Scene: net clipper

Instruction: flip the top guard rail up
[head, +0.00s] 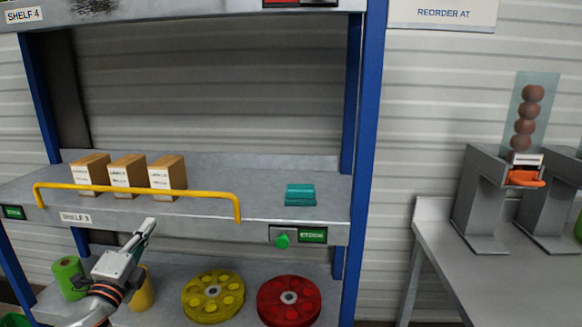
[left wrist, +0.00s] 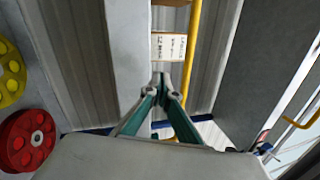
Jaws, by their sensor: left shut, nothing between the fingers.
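A yellow guard rail (head: 140,189) runs along the front of the shelf labelled SHELF 3, passing in front of the boxes. Its two ends bend down to the shelf's front edge. My left gripper (head: 150,223) is shut and empty, just below and in front of that edge, apart from the rail in the picture. In the left wrist view a yellow rail (left wrist: 193,50) passes just right of the shut fingertips (left wrist: 160,78). The gap in depth is hard to judge. My right gripper is not in view.
Several brown boxes (head: 127,177) and a teal stack (head: 300,195) stand on the shelf. A yellow reel (head: 213,296), a red reel (head: 289,300) and a green roll (head: 69,277) sit below. A blue post (head: 366,150) bounds the rack. A grey table (head: 440,270) stands at right.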

